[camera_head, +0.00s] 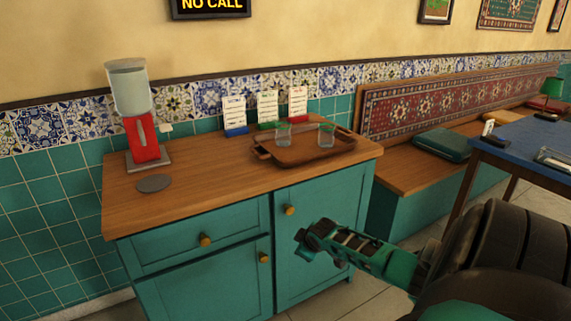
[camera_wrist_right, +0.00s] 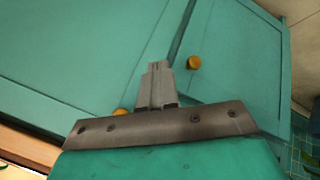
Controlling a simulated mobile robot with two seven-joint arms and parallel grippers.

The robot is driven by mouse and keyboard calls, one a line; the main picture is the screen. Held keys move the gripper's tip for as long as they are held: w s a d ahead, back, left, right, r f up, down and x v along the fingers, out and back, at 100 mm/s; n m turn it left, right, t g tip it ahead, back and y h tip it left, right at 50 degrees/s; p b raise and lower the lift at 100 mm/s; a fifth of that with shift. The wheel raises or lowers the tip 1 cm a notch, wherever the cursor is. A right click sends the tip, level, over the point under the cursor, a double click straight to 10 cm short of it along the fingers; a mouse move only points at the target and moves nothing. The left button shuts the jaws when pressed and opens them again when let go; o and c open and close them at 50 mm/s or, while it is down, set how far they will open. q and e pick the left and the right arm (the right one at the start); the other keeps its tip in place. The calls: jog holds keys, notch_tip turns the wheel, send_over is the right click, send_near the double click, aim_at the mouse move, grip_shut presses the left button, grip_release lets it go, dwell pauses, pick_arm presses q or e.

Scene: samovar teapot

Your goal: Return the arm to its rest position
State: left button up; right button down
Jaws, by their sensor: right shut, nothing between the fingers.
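My right gripper (camera_head: 303,240) is in front of the teal cabinet (camera_head: 205,289), below the edge of its wooden top. In the right wrist view the gripper (camera_wrist_right: 157,68) is shut with nothing between its fingers, and it points toward the cabinet doors (camera_wrist_right: 100,45). A round yellow knob (camera_wrist_right: 194,62) shows just beside the fingertips; I cannot tell whether they touch anything. My left gripper is not in view.
On the wooden top stand a red dispenser (camera_head: 142,140), a grey disc (camera_head: 154,184) and a brown tray (camera_head: 300,155) with two glasses (camera_head: 283,134). Several cards stand behind. A bench (camera_head: 405,173) and a blue table (camera_head: 525,140) are at the right.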

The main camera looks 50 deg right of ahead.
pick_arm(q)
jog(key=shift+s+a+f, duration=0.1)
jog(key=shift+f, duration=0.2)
pick_arm(e)
jog(key=shift+s, duration=0.1)
jog(key=s+a+n+t+y+p, duration=0.1)
jog(key=s+a+y+p, duration=0.15)
jog(key=a, duration=1.05)
jog(key=s+a+n+t+y+p, duration=0.15)
jog(key=s+a, duration=0.25)
jog(key=a, duration=0.9)
pick_arm(q)
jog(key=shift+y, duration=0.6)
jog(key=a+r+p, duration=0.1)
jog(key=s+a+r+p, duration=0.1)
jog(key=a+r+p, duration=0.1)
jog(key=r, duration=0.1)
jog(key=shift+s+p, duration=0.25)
jog(key=shift+p, duration=0.05)
pick_arm(e)
jog(key=s+a+r+m+t+y, duration=0.1)
jog(key=s+a+r, duration=0.2)
jog(key=a, duration=0.4)
jog(key=s+a+r+m+t+y, duration=0.1)
jog(key=s+a+r, duration=0.2)
jog(key=a+r, duration=0.3)
jog(key=shift+a+r, duration=0.25)
jog(key=shift+a, duration=0.25)
